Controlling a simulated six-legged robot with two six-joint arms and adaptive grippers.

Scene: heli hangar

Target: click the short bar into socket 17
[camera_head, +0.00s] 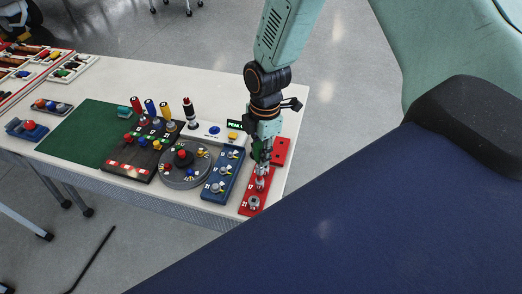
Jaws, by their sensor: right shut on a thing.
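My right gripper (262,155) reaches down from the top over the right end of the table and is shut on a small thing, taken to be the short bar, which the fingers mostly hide. Directly below is a red socket strip (247,211) with grey round sockets. One grey socket (254,202) shows at its near end; another grey fitting stands just under the fingertips. The number labels are too small to read, so I cannot tell which is socket 17, nor whether the held thing touches a socket. My left gripper is not in view.
A blue strip (219,184) with several fittings lies left of the red one. Further left are a round grey turntable (183,181), a dark board with coloured handles (128,171) and a green mat (82,130). A red block (281,147) lies right of the gripper.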

